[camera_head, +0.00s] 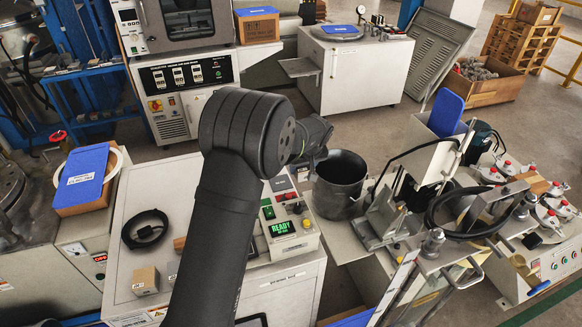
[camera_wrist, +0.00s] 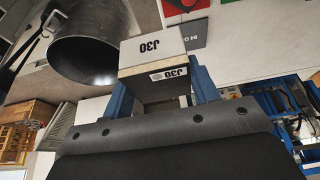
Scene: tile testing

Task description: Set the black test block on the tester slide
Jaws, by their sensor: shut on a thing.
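My gripper (camera_wrist: 163,88) shows in the wrist view with two blue fingers, one on each side of a block marked J30 (camera_wrist: 150,48). It is shut on this block.
A dark metal pot (camera_head: 340,185) stands beside my wrist; it also shows in the wrist view (camera_wrist: 95,45). A green READY display (camera_head: 281,228) is on a control panel. A small cardboard-coloured block (camera_head: 145,281) and a black cable coil (camera_head: 145,229) lie on the white bench.

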